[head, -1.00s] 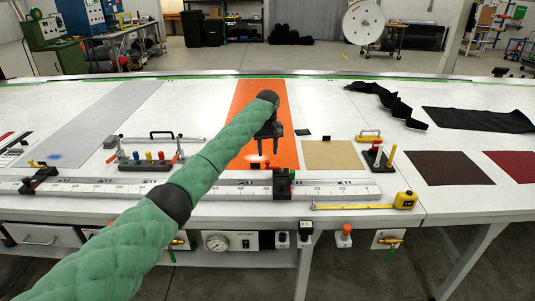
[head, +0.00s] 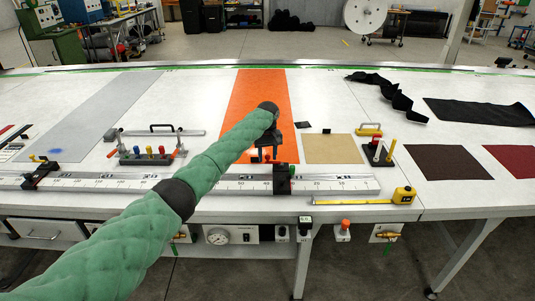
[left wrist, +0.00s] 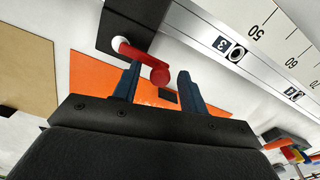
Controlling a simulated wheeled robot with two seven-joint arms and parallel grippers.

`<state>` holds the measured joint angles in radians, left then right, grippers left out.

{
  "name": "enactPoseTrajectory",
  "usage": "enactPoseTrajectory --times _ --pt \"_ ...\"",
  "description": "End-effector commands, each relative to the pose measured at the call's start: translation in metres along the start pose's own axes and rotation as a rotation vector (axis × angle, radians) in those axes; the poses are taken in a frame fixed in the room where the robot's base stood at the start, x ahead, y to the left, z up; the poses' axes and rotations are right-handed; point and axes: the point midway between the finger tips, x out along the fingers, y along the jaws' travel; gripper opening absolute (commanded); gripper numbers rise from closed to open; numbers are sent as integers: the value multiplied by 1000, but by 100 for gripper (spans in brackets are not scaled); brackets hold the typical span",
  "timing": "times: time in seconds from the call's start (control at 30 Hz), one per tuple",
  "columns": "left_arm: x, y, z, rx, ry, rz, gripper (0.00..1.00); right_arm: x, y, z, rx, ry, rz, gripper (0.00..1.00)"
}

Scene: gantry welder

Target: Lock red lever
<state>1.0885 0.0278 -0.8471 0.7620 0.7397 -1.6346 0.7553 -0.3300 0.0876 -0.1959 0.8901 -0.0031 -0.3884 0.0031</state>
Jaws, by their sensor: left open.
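The red lever (left wrist: 140,54) has a round red end and sticks out from a white collar on a black stop block (left wrist: 112,28) in the left wrist view. My left gripper (head: 268,157) is just behind the block, over the orange sheet. Its two dark fingers (left wrist: 157,78) are open, and the lever's round end appears between their tips. I cannot tell whether they touch it. My right gripper is not in view.
The silver scale rail (head: 220,185) runs along the table's front. A second black stop (head: 40,176) is at its left. A clamp bar with coloured knobs (head: 147,158) stands left of my gripper, and a tan sheet (head: 334,149) lies right. A yellow tape measure (head: 404,195) lies in front.

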Motion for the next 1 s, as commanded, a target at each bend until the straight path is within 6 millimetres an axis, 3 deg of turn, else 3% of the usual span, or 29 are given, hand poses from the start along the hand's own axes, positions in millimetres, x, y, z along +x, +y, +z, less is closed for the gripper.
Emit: enactPoseTrajectory --times 0.23,0.47,0.77,0.93,1.0 --pt "1 0 0 0 0 0 43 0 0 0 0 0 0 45" --pt "1 0 0 0 1 0 0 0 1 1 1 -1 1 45" --pt "1 1 -2 29 1 0 0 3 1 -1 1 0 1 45" --pt "2 3 -6 105 1 2 0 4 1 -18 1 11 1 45" --pt "2 4 -9 153 2 2 0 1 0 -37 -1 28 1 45"
